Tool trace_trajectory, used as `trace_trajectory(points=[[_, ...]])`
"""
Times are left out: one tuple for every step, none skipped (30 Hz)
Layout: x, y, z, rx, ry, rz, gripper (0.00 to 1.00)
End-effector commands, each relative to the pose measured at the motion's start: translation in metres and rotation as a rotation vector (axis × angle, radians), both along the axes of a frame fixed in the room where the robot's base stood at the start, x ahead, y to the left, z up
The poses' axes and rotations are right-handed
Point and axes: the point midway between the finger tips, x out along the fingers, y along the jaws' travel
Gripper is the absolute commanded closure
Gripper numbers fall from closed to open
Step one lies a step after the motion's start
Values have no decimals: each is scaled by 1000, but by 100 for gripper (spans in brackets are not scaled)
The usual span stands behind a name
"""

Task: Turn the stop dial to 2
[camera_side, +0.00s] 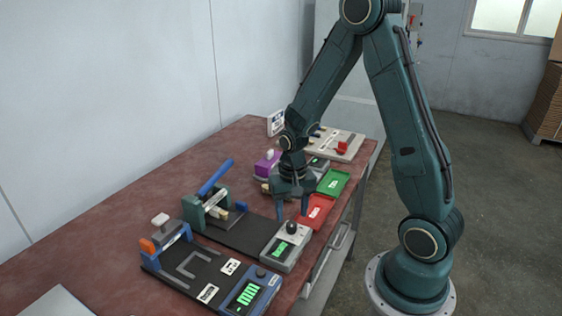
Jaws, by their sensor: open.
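My gripper (292,217) points down with its two fingers apart and empty. It is just above or around a black round knob (291,228) on a grey box (297,242) with a green display (280,251). I cannot tell whether the fingers touch the knob. A second dark knob (261,272) sits on a blue box (268,282) with a green display (247,294), nearer the camera. No dial number is readable, and I cannot tell from the picture which knob is the stop dial.
A press with a blue lever (215,178) and a blue-and-orange clamp fixture (165,238) stand left of the boxes. A red tray (318,210) and a green tray (334,182) lie close behind the gripper. A purple block (266,166) stands farther back.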

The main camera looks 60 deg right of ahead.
Motion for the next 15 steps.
trace_trajectory(points=[[-1,0,-7,1,4,0,50],[-1,0,-10,1,4,0,50],[-1,0,-14,1,4,0,50],[-1,0,-17,1,2,0,50],[0,0,-19,1,3,0,50],[0,0,-23,1,3,0,50],[0,0,-25,1,2,0,50],[0,0,-27,1,2,0,50],[0,0,-30,1,2,0,50],[0,0,-31,1,2,0,50],[0,0,-33,0,1,0,50],[0,0,-34,1,1,0,50],[0,0,-35,1,1,0,50],[0,0,-36,0,0,0,50],[0,0,-37,0,0,0,50]])
